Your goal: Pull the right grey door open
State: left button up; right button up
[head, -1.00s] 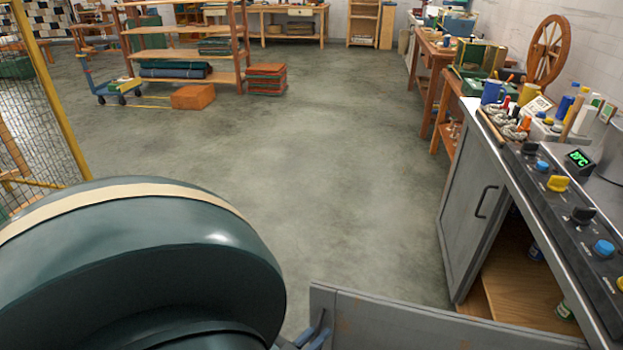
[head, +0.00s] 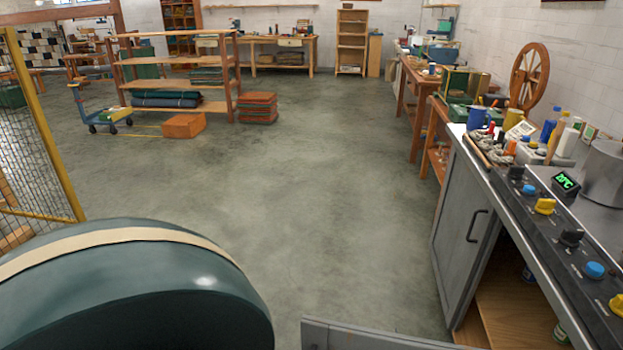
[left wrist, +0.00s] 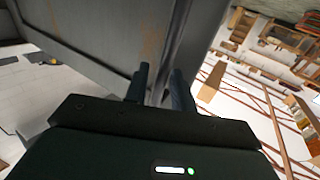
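The right grey door (head: 365,338) stands swung wide out from the cabinet. In the head view only its top part shows, along the bottom edge. In the left wrist view the grey door panel (left wrist: 95,30) fills the upper left. My left gripper (left wrist: 160,72) is at the door's free edge, its two dark fingers apart, one before the panel and one past the edge. Contact with the door cannot be made out. The left grey door (head: 462,215), with a black handle (head: 477,226), looks shut. My right gripper is not in view.
Above runs a counter with a knob panel (head: 560,225). A yellow-framed mesh fence (head: 50,125) stands at left. The grey floor (head: 320,190) between is clear.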

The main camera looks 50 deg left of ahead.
pick_arm(q)
jog(key=s+d, duration=0.2)
jog(key=s, duration=1)
jog(key=shift+s+d, duration=0.25)
jog(key=shift+s, duration=0.05)
